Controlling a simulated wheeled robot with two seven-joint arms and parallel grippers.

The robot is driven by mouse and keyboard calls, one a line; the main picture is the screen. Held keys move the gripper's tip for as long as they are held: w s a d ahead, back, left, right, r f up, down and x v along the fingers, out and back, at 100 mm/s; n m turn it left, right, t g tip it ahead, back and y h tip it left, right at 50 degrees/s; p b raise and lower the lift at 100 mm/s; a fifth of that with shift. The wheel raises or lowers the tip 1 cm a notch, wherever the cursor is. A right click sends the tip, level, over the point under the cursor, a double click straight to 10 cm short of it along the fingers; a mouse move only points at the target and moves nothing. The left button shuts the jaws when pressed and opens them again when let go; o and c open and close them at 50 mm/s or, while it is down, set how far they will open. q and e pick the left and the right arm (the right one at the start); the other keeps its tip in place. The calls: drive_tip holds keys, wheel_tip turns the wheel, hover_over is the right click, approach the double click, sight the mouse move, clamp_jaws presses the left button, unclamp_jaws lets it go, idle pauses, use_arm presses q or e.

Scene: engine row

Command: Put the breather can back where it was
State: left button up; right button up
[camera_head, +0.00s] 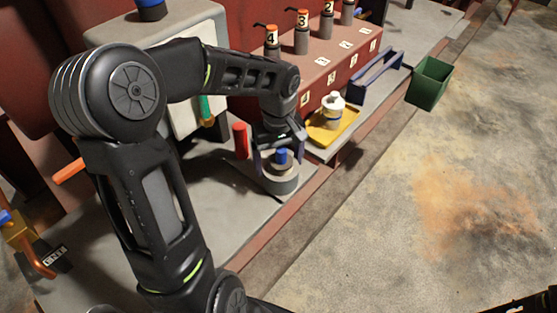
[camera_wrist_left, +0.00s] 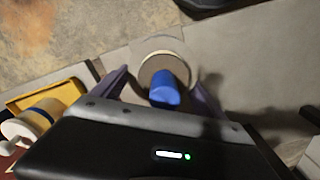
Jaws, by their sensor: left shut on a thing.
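The breather can (camera_head: 282,170) appears to be the pale round body with a blue knob on top, at the front edge of the grey bench. My left gripper (camera_head: 279,154) reaches it from above, with one finger on each side, and is shut on it. In the left wrist view the blue knob (camera_wrist_left: 164,89) and round pale top lie between the purple fingers of the left gripper (camera_wrist_left: 160,85). The can is upright over a darker grey round base; I cannot tell whether they touch. My right gripper does not show clearly.
A red cylinder (camera_head: 240,140) stands just left of the gripper. A yellow tray (camera_head: 345,130) with a white bottle (camera_head: 333,104) is to the right. Beyond are a blue open-topped carrier (camera_head: 378,78) and a green bin (camera_head: 430,84). Numbered posts stand on the red engine block (camera_head: 335,70).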

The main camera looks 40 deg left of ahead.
use_arm(q)
drive_tip(key=shift+f, duration=0.15)
drive_tip(key=shift+f, duration=0.15)
drive_tip(key=o, duration=1.7)
drive_tip(key=shift+r, duration=0.35)
wheel_tip(320, 180, up, 12)
drive_tip(key=shift+f, duration=0.15)
drive_tip(key=shift+s, duration=0.1)
